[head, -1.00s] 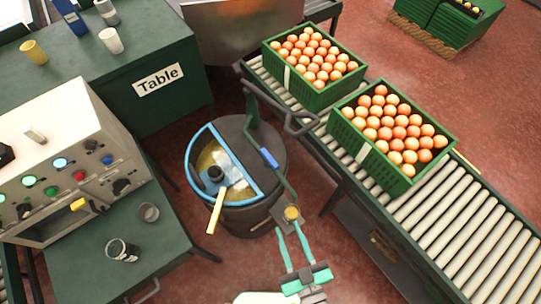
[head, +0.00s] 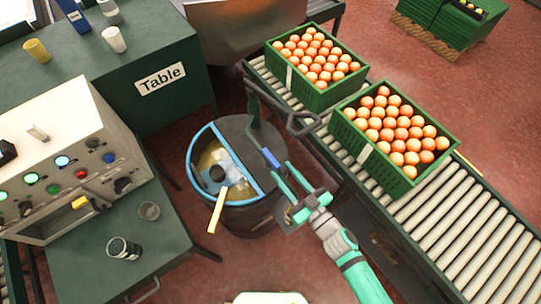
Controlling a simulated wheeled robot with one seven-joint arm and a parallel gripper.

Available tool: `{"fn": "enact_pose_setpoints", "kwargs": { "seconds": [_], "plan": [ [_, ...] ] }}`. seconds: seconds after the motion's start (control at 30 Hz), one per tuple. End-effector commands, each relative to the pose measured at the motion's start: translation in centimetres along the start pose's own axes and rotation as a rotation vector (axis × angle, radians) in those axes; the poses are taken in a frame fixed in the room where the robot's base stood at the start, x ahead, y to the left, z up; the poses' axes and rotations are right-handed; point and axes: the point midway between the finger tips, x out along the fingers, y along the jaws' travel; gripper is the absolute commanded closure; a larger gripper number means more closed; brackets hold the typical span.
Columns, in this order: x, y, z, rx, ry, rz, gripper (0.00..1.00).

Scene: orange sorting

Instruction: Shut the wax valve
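A round dark wax vat (head: 238,200) with a blue rim stands on the floor. It holds yellowish liquid, and a yellow-handled tool (head: 217,208) lies over its edge. A dark pipe rises beside the vat and carries a small blue handle (head: 270,157), which looks like the wax valve. The square plate at the pipe's lower end is partly hidden behind my gripper.
A roller conveyor (head: 470,230) with two green crates of oranges, left crate (head: 322,101) and right crate (head: 424,176), runs along the right. A control box (head: 62,130) and a green table (head: 130,235) with cups stand at left. Red floor is clear in front.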

Motion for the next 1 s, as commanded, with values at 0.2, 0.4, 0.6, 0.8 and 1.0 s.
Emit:
{"fn": "enact_pose_setpoints", "kwargs": {
  "seconds": [0.2, 0.4, 0.6, 0.8, 1.0],
  "plan": [
    [4.1, -0.2, 0.0, -0.001, 0.002, -0.004, 0.67],
    [6.6, -0.1, 0.1, -0.001, 0.000, -0.002, 0.67],
    [7.7, 0.0, 0.0, 0.000, 0.000, 0.000, 0.67],
    [7.8, 0.0, 0.0, -0.001, -0.001, 0.000, 0.67],
    [7.7, 0.0, 0.0, -0.001, -0.001, 0.000, 0.98]
  ]
}}
